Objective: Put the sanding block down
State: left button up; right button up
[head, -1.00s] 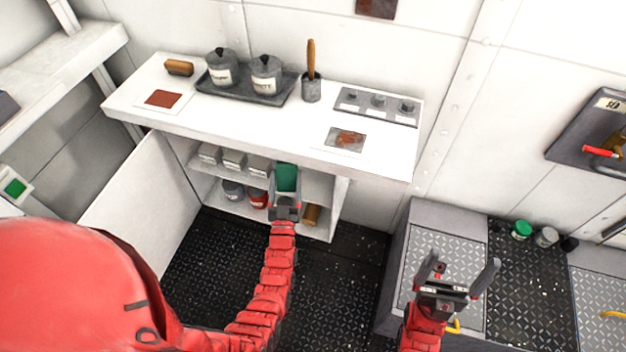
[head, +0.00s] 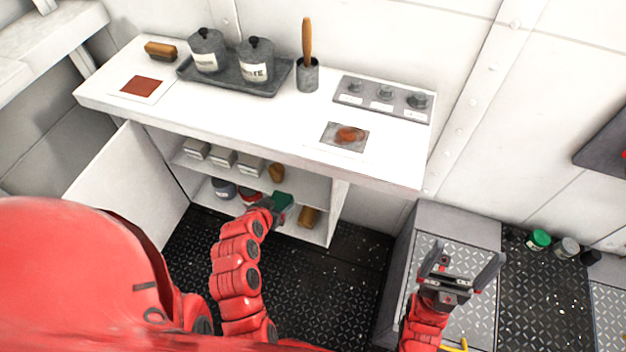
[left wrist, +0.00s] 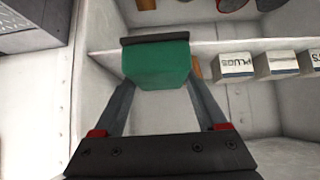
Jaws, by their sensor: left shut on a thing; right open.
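The sanding block is a green block with a dark strip along one face. My left gripper (head: 268,206) is shut on the sanding block (head: 284,203), inside the open cabinet under the white counter, by the lower shelf (head: 290,229). In the left wrist view the block (left wrist: 157,65) sits between the two fingers, close to a shelf edge. I cannot tell whether it touches a shelf. My right gripper (head: 463,266) is open and empty over the grey box at the right.
The upper shelf holds white boxes (head: 222,158) and a brown item (head: 276,172). The lower shelf has a blue-grey can (head: 223,189), a red can (head: 250,194) and a brown cylinder (head: 309,217). The cabinet door (head: 125,182) stands open at left.

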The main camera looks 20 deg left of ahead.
pick_arm(q)
jog(key=shift+s+d, duration=0.1)
jog(key=shift+s, duration=0.15)
jog(key=w+d+p, duration=0.1)
jog(key=w, duration=0.3)
jog(key=w+d+p, duration=0.1)
jog(key=w, duration=0.3)
jog(key=w+d+f+p, duration=0.1)
jog(key=w+d, duration=0.1)
jog(key=w, duration=0.3)
jog(key=shift+w, duration=0.1)
jog(key=shift+w+f+p, duration=0.15)
jog(key=shift+w+p, duration=0.15)
jog(key=shift+w, duration=0.05)
jog(key=shift+w+d, duration=0.15)
jog(key=shift+w, duration=0.35)
jog(key=f, duration=0.1)
jog(key=f+p, duration=0.1)
jog(key=f, duration=0.1)
jog(key=shift+w+d, duration=0.1)
jog(key=shift+w, duration=0.2)
jog(key=shift+f, duration=0.1)
jog(key=o, duration=1.4)
